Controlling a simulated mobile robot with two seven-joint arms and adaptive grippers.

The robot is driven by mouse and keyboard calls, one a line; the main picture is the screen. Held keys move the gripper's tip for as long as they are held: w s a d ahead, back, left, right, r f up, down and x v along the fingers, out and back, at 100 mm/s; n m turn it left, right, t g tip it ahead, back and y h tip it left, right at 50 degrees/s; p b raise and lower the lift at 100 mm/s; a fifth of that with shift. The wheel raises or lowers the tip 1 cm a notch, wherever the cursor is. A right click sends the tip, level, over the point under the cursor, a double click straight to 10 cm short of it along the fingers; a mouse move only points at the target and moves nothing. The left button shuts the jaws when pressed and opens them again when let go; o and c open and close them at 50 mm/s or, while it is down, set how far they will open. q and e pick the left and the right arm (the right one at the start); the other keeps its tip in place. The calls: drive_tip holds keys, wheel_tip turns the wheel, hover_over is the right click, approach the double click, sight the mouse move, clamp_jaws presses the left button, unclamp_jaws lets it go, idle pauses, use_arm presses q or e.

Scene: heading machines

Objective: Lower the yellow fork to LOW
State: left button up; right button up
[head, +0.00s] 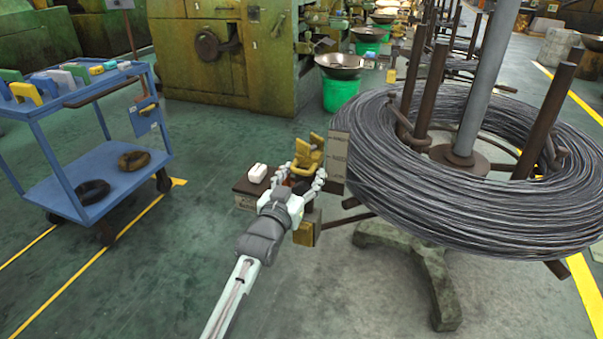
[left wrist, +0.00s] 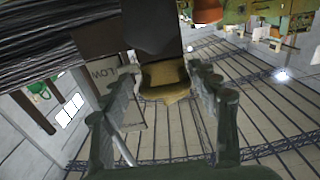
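The yellow fork (head: 308,157) stands upright beside the wire coil in the head view, just beyond my left gripper (head: 299,180). In the left wrist view a yellow-brown end (left wrist: 163,78), which looks like part of the fork, lies between the spread fingertips of my left gripper (left wrist: 165,82). A narrow gap seems to show on each side; I cannot tell if a finger touches it. A plate reading LOW (left wrist: 105,73), upside down, shows left of the fingers. A lettered plate (head: 338,160) stands right of the fork in the head view. My right gripper is not in view.
A large wire coil (head: 400,195) on a stand (head: 440,290) fills the right. A blue cart (head: 120,182) stands left; floor between is clear.

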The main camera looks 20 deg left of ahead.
use_arm(q)
drive_tip(key=shift+s, duration=0.25)
drive_tip(key=s, duration=1.1)
drive_tip(key=shift+s+a, duration=0.25)
drive_tip(key=shift+s, duration=0.05)
drive_tip(key=s+a+f+g, duration=0.1)
drive_tip(key=s+f+g, duration=0.25)
drive_tip(key=f, duration=0.65)
drive_tip(key=s+a+f+g+y, duration=0.1)
drive_tip(key=s+a+f+g, duration=0.2)
drive_tip(key=s+f, duration=0.6)
drive_tip(key=s+a+f+m+g+y, duration=0.1)
drive_tip(key=s+a+f+g, duration=0.2)
drive_tip(key=s+f+g, duration=0.5)
drive_tip(key=s, duration=0.3)
drive_tip(key=shift+s+f, duration=0.15)
drive_tip(key=shift+f, duration=0.2)
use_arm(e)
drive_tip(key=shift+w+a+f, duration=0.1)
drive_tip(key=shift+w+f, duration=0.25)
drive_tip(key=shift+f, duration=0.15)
